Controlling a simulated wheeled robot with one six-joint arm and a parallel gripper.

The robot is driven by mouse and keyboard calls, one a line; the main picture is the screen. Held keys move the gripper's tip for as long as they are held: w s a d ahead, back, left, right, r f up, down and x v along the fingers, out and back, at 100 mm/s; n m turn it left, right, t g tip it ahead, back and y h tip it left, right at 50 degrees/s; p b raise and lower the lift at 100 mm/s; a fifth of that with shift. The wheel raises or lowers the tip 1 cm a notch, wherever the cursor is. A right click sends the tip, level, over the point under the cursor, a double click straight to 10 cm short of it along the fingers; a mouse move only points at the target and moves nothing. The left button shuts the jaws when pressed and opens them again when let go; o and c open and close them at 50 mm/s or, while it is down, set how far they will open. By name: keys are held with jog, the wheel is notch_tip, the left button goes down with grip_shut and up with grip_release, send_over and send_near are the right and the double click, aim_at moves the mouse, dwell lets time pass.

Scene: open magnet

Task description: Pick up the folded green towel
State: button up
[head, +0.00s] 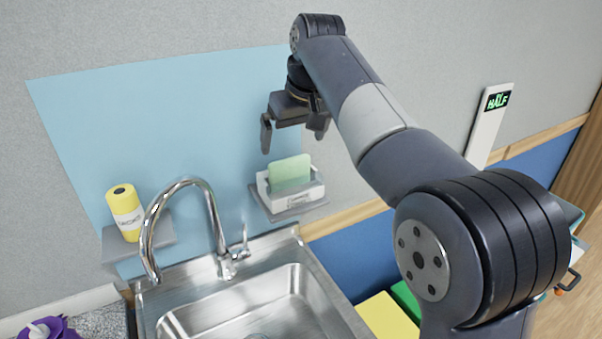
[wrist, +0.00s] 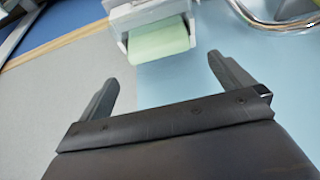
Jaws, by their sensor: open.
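The folded green towel (head: 290,172) stands upright in a white holder (head: 292,195) on a small grey wall shelf (head: 287,211), right of the faucet. Its upper part shows above the holder; its lower part is hidden inside. My gripper (head: 293,143) is open and empty, above the towel and apart from it. In the wrist view the green towel (wrist: 159,40) is ahead of the open fingers of my gripper (wrist: 165,80), roughly between them, with the white holder (wrist: 150,12) beyond it.
A curved steel faucet (head: 187,190) rises over the sink (head: 245,305) left of the shelf. A yellow bottle (head: 125,212) stands on another shelf (head: 140,247). A purple object (head: 48,328) is at the lower left. A white wall panel (head: 487,130) is at right.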

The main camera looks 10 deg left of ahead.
jog(key=x, duration=0.8)
jog(key=shift+w+d, duration=0.1)
jog(key=shift+f, duration=0.1)
jog(key=c, duration=0.7)
notch_tip(320, 180, up, 10)
jog(key=shift+p, duration=1.1)
notch_tip(320, 180, up, 6)
jog(key=p, duration=0.6)
send_over(290, 159)
jog(key=shift+w+r, duration=0.1)
jog(key=shift+r, duration=0.7)
